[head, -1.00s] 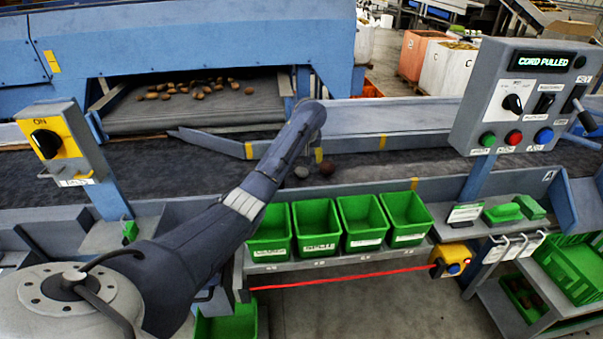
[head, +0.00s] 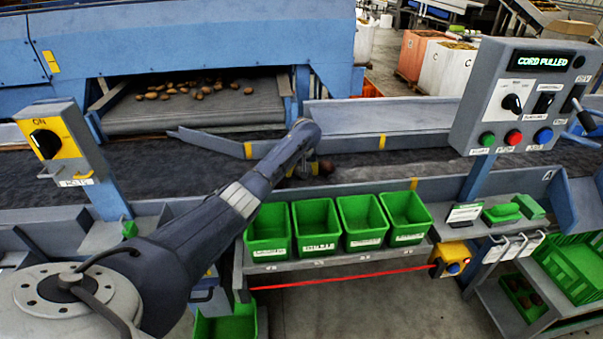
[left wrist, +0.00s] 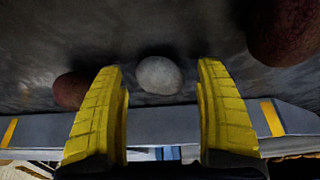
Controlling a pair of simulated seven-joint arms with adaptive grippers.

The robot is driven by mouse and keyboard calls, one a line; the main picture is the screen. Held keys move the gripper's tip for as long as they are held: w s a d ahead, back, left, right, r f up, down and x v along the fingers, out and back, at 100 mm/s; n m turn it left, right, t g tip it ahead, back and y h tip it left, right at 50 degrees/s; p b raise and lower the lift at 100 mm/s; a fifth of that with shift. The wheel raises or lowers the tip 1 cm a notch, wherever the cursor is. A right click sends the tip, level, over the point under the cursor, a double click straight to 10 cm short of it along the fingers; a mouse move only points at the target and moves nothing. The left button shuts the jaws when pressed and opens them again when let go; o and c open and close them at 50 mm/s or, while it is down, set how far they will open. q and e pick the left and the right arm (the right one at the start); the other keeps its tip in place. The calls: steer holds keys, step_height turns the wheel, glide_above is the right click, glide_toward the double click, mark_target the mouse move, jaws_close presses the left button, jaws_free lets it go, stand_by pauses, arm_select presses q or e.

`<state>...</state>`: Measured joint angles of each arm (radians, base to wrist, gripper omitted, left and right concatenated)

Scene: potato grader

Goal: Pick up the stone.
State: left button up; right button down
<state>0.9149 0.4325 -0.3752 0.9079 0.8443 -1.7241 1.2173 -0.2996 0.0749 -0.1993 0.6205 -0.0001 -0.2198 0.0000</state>
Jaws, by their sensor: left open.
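The stone (left wrist: 158,75) is pale grey and rounded. In the left wrist view it lies on the dark belt, between the tips of my left gripper's yellow fingers (left wrist: 162,68), with a visible gap on each side. The gripper is open and holds nothing. In the head view my left gripper (head: 303,169) is low over the belt, partly behind my own arm, and the stone is hidden there. My right gripper is in neither view.
A reddish-brown potato (left wrist: 285,30) is close on the right in the wrist view; another (left wrist: 72,90) is beside the left finger. The belt's near rail (head: 370,188) and green bins (head: 318,228) lie in front. The panel (head: 525,95) reads "CORD PULLED".

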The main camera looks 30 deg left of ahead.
arm_select(q)
steer(key=shift+w+a+f, duration=0.1)
steer(key=shift+f, duration=0.2)
steer(key=c, duration=1.3)
steer(key=shift+r, duration=0.1)
steer(key=shift+c, duration=0.2)
step_height(320, 180, up, 20)
